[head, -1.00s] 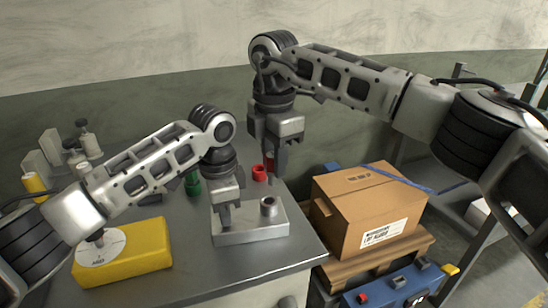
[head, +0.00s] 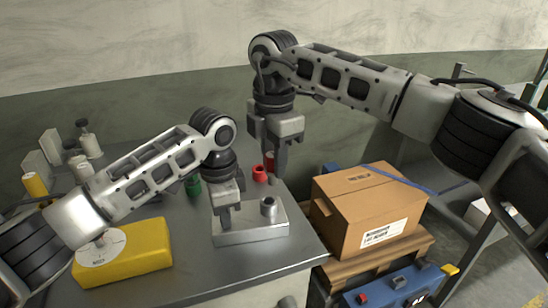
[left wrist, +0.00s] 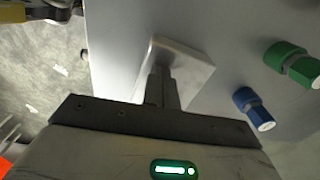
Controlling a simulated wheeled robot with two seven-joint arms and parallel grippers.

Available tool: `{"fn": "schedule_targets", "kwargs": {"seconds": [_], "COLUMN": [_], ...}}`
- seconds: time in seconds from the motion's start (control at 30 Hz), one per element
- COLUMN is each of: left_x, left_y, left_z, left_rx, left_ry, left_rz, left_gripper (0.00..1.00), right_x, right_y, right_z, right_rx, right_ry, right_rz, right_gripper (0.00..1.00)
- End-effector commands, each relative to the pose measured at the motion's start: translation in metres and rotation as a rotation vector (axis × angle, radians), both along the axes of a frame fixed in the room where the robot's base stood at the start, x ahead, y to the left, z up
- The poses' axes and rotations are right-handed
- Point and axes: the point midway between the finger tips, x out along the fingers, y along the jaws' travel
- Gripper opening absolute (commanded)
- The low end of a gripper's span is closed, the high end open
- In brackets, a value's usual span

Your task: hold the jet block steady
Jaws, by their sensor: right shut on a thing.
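The jet block (head: 262,230) is a grey metal block on the bench, with a short round grey jet (head: 268,206) standing near its right end. My left gripper (head: 226,222) points down at the left part of the block. In the left wrist view its narrow fingers (left wrist: 165,88) are close together against the pale block (left wrist: 192,68); their tips' contact is partly hidden. My right gripper (head: 275,160) hangs behind the block, shut on what looks like a small red cylinder (head: 269,161), partly hidden by the fingers.
A green fitting (left wrist: 286,55) and a blue fitting (left wrist: 253,108) lie beside the block. A yellow case (head: 140,258) is at the front left, with bottles (head: 90,146) behind. A cardboard box (head: 365,215) stands right of the bench edge. The bench front is bare.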

Motion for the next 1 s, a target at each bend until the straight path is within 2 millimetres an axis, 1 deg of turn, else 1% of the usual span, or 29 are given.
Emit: {"fn": "schedule_targets", "kwargs": {"seconds": [1.0], "left_x": [-0.0024], "left_y": [0.0001], "left_z": [-0.0074], "left_rx": [0.003], "left_ry": [0.01], "left_rz": [-0.001], "left_gripper": [0.0], "right_x": [0.0001], "right_y": [0.0], "right_z": [-0.0005], "right_rx": [0.0], "right_ry": [0.0], "right_rz": [0.0], "right_gripper": [0.05]}}
